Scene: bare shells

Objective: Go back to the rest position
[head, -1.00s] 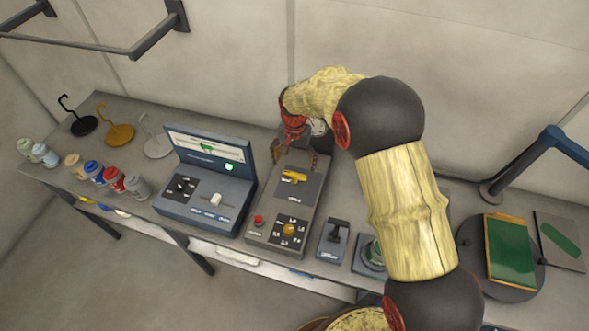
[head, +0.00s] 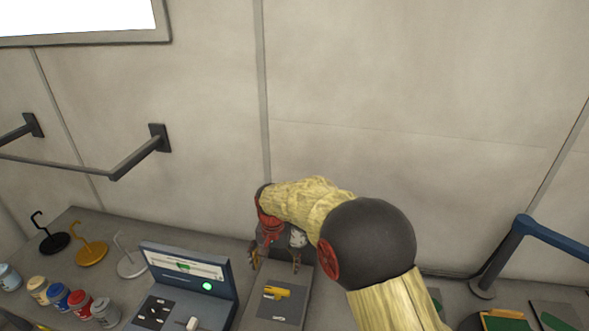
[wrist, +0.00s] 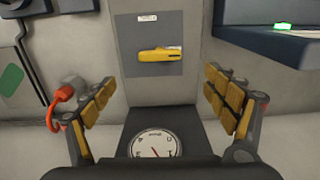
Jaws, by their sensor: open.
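My gripper (head: 275,262) is at the back of the bench in the head view, over the far end of a grey device with a yellow part (head: 277,292) on its top. In the wrist view my gripper (wrist: 168,100) is open, its yellow-padded fingers wide apart with nothing between them. The yellow part (wrist: 160,55) lies on the grey device beyond the fingers, apart from them. A round white dial (wrist: 154,146) shows low in the wrist view. My arm hides part of the bench in the head view.
Left of my gripper stands a blue-grey console (head: 186,283) with a lit screen. Several jars (head: 80,303) and hooked stands (head: 91,253) are farther left. A wall rail (head: 135,160) is above them. A blue-topped post (head: 505,250) stands at the right.

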